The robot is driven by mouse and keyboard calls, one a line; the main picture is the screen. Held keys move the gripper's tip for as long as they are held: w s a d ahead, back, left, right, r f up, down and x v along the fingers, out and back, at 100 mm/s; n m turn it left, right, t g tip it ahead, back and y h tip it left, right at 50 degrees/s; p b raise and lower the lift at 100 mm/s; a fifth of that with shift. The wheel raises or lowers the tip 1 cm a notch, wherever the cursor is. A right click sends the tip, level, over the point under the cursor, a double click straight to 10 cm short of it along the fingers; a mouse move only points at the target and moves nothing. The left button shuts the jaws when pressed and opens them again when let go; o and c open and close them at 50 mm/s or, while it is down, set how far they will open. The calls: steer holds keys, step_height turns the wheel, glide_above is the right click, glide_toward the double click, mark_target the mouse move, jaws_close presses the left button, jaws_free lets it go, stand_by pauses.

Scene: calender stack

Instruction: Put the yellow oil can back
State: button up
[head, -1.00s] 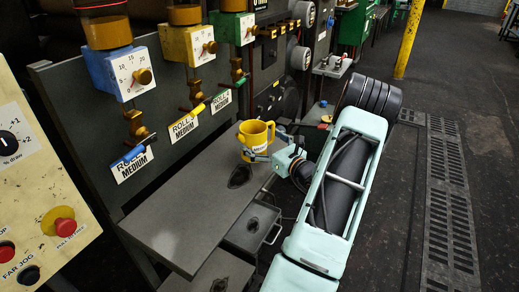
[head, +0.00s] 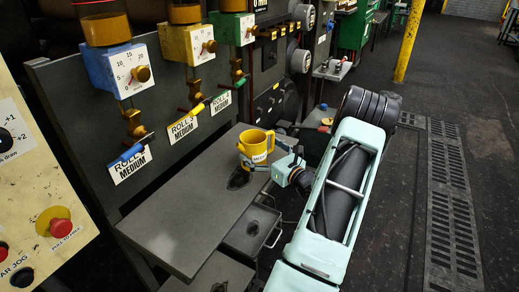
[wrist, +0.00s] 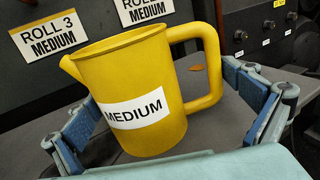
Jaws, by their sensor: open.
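The yellow oil can (head: 251,154), with a white MEDIUM label, stands upright on the grey shelf (head: 185,213), at the edge of a dark oil stain. In the wrist view the can (wrist: 122,84) fills the middle, with its spout to the left and its handle to the right. My gripper (head: 268,155) is open around the can from the right. In the wrist view its blue-padded fingers are spread on both sides, with gaps to the can. The can's base is partly hidden by my gripper.
Oilers with blue, yellow (head: 185,45) and green dials hang above the shelf, with ROLL MEDIUM labels on the panel behind. A lower tray with a handle (head: 250,232) sits below the shelf. The shelf's near left part is clear.

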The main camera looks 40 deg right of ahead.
steer(key=s+a+p, duration=0.1)
steer(key=s+p, duration=0.1)
steer(key=s, duration=1)
steer(key=shift+a, duration=0.15)
steer(key=shift+r, duration=0.15)
